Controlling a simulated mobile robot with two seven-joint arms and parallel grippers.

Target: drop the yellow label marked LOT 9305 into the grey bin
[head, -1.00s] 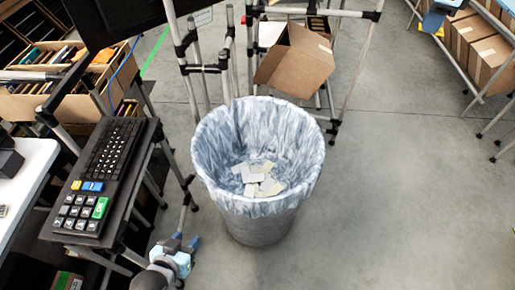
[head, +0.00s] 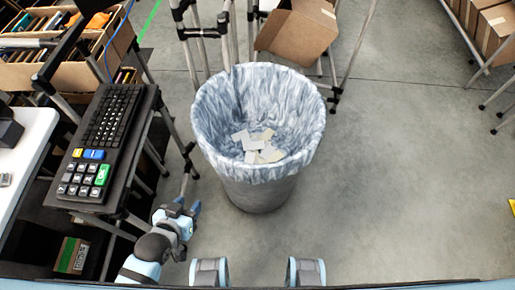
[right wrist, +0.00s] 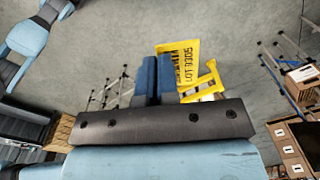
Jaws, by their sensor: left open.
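The grey bin (head: 258,195) stands on the floor in the middle of the head view, lined with a crinkled bluish-white bag. Several pale slips (head: 258,148) lie at its bottom. The yellow label (right wrist: 188,68) with black LOT 9305 print shows in the right wrist view at the fingertips of my right gripper (right wrist: 157,60). Its blue fingers are close together and appear to pinch the label; they hide part of it. The right gripper is not clearly seen in the head view. My left gripper (head: 183,208) is open and empty, low and left of the bin.
A dark stand with a keyboard and keypad (head: 105,140) is left of the bin, beside a white table (head: 25,160). An open carton (head: 297,32) on a tube rack is behind. Cartons on a shelf (head: 485,35) are at the far right.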

